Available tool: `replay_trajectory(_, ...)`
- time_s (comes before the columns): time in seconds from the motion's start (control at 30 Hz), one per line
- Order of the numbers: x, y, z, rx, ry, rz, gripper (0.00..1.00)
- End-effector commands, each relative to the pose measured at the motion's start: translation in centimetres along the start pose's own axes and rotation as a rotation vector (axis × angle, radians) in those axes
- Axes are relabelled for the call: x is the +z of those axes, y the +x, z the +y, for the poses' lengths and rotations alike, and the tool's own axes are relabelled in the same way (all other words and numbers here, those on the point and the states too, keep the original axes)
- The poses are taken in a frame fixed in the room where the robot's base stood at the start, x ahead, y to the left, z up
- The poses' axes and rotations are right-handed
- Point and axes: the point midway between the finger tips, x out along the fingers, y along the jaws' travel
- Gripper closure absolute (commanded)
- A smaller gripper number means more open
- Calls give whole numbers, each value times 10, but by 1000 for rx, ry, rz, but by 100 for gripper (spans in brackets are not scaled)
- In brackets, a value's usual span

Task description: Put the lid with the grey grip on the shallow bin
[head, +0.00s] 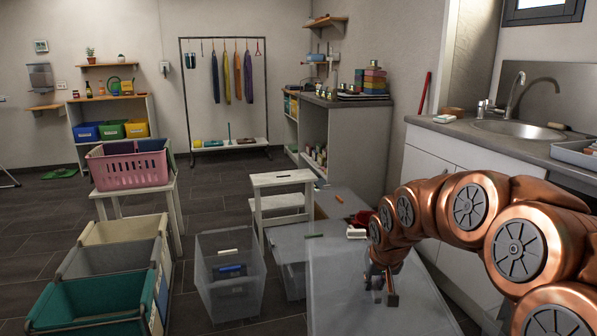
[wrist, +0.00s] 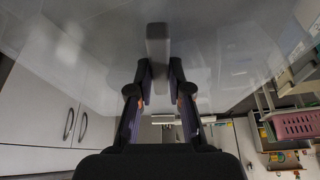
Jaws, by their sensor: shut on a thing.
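My gripper (head: 380,284) is shut on the grey grip (wrist: 157,55) of a large translucent lid (head: 345,290). The lid also fills much of the wrist view (wrist: 235,45). In the head view it is at the lower right, in front of the counter. A clear, open-topped bin (head: 205,285) stands on the floor to its left, with a blue item and a pale item inside. Another low translucent bin (head: 292,282) stands between them, partly hidden by the held lid. A flat grey surface with a small green piece lies over it. I cannot tell which bin is the shallow one.
A white step stool (head: 283,180) stands behind the bins. Teal, grey and cream hampers (head: 95,295) stand at the left, near a pink basket (head: 130,172) on a stand. The sink counter (head: 490,138) bounds the right.

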Motion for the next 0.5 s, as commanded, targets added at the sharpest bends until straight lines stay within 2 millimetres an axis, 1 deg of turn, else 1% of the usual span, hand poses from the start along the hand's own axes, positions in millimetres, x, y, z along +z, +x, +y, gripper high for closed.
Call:
replay_trajectory(0.03, 5, 12, 0, 0, 0, 1, 100)
replay_trajectory(0.07, 6, 16, 0, 0, 0, 1, 100)
replay_trajectory(0.2, 11, 27, 0, 0, 0, 1, 100)
replay_trajectory(0.5, 18, 44, 0, 0, 0, 1, 100)
